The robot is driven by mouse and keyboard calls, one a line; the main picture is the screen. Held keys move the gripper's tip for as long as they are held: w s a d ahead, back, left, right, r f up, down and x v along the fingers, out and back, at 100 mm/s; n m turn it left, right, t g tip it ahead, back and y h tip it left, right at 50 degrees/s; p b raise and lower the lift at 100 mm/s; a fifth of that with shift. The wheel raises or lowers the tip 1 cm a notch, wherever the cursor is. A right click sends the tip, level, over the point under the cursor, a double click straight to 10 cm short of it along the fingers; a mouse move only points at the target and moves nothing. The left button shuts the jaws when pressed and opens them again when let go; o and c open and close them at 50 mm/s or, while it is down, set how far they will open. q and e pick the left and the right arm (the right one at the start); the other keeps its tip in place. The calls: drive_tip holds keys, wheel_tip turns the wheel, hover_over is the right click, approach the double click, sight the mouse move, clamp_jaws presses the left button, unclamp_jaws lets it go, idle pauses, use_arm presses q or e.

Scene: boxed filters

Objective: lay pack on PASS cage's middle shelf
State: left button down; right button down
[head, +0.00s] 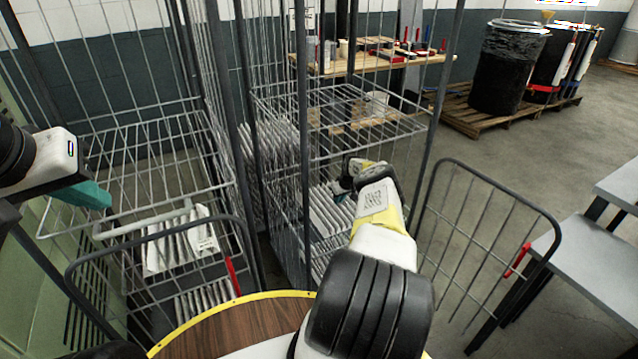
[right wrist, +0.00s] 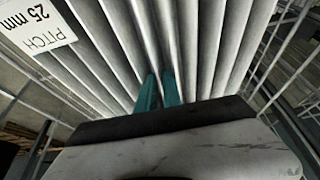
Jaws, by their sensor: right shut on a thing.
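My right arm reaches into the right-hand wire cage (head: 305,180). In the right wrist view my right gripper's teal fingers (right wrist: 160,90) are close together on a pale pleated pack (right wrist: 205,45) with a "PITCH 25 mm" label. In the head view pale pleats (head: 328,212) show beside that hand, below the cage's upper mesh shelf (head: 345,135); the fingertips are hidden there. I cannot tell whether the pack rests on a shelf. I cannot read a PASS sign on either cage. My left gripper (head: 85,195) is at the far left, its teal fingers seen edge-on, with nothing visible in it.
The left wire cage (head: 165,110) holds white pleated packs (head: 185,243) on two levels. An open mesh gate (head: 487,255) stands right of my right arm, beside a grey bench (head: 590,270). A round wooden top (head: 235,325) with a yellow rim is in front. Floor beyond the gate is clear.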

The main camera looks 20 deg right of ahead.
drive_tip(key=shift+f, duration=0.3)
idle(0.5)
drive_tip(key=c, duration=1.8)
unclamp_jaws()
drive_tip(key=shift+r, duration=0.1)
